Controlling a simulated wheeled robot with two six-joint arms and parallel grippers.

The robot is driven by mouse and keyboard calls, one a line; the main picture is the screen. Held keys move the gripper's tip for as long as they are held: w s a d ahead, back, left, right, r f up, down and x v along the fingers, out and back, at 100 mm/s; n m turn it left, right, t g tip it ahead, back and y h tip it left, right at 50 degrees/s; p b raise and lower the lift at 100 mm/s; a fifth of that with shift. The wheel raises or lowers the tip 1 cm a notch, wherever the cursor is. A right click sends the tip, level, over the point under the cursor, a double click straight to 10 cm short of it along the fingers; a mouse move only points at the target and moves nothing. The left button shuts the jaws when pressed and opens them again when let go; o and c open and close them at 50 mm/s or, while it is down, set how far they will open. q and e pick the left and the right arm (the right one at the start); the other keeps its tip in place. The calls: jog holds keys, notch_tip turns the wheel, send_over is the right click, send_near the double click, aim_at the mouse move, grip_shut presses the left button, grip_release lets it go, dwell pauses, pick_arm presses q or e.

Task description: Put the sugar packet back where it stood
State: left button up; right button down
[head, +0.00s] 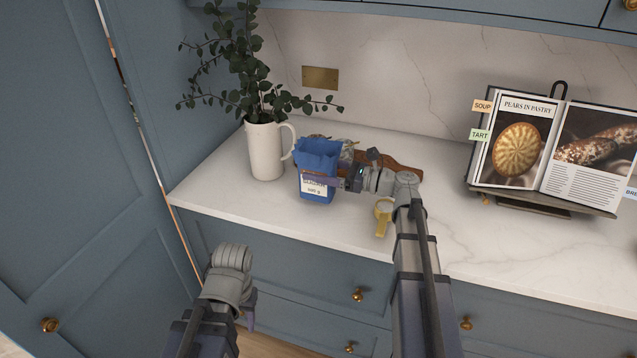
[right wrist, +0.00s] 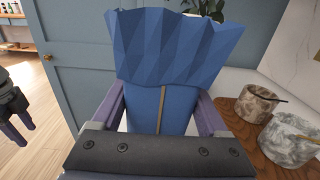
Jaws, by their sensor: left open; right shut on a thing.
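The sugar packet is a blue paper packet (head: 319,158) with a crimped open-looking top and a white label.
A white jug (head: 264,152) with leafy stems stands behind left. A wooden board (right wrist: 240,122) with two marbled pots (right wrist: 290,137) is behind the packet. A yellow object (head: 382,218) is near the counter's front edge. A cookbook (head: 518,150) stands right. The front-left counter (head: 225,192) is clear.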

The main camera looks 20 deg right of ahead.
notch_tip(320, 180, down, 3)
jog(key=shift+f+b, duration=0.1)
jog(key=shift+b, duration=1.1)
jog(key=shift+c, duration=1.8)
grip_release()
jog(key=shift+f, duration=0.1)
jog(key=o, duration=0.4)
jog(key=shift+c, duration=0.2)
jog(key=shift+r, duration=0.3)
jog(key=v, duration=1.2)
jog(key=shift+f, duration=0.1)
